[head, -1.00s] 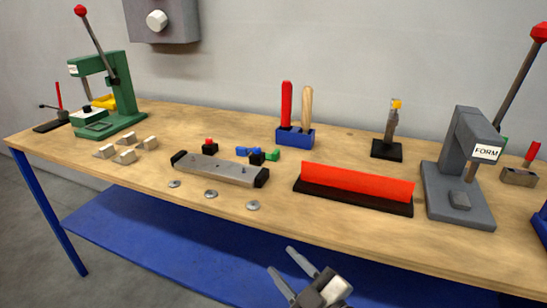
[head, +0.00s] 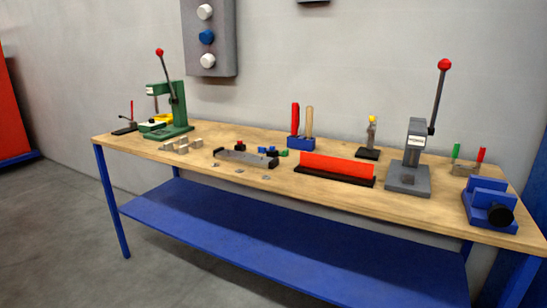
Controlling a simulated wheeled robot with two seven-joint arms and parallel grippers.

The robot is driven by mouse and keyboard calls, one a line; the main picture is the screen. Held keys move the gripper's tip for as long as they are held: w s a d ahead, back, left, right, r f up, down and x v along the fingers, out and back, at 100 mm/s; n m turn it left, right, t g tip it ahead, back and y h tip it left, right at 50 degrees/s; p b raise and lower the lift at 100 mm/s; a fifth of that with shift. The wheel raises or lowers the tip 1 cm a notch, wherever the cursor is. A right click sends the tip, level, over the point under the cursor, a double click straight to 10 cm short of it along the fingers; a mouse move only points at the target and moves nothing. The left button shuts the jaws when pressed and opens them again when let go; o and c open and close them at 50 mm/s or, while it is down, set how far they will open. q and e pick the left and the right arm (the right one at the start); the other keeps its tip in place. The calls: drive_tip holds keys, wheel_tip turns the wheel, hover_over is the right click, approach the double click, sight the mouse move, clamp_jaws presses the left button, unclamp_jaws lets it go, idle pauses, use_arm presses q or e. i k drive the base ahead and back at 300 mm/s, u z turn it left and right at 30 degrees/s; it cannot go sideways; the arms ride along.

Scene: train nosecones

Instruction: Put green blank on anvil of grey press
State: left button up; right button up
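The grey press (head: 416,150) stands at the right of the bench, with a red-knobbed lever raised. Its anvil (head: 408,179) is a small grey block on the base plate, and I see nothing lying on it. An upright green strip (head: 456,151), which looks like the green blank, stands beside a red one in a small block (head: 466,169) right of the press. A small green piece (head: 284,153) also lies mid-bench; I cannot tell its kind. Neither of my grippers is in view.
A blue vise (head: 490,205) sits at the bench's right end. A red bar on a black base (head: 334,167) lies left of the grey press. A green press (head: 170,110) stands far left. The wooden bench top (head: 300,187) is clear along its front edge.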

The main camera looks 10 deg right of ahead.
sight(409, 177)
drive_tip(key=u, duration=0.55)
drive_tip(key=i, duration=1.6)
drive_tip(key=z, duration=0.75)
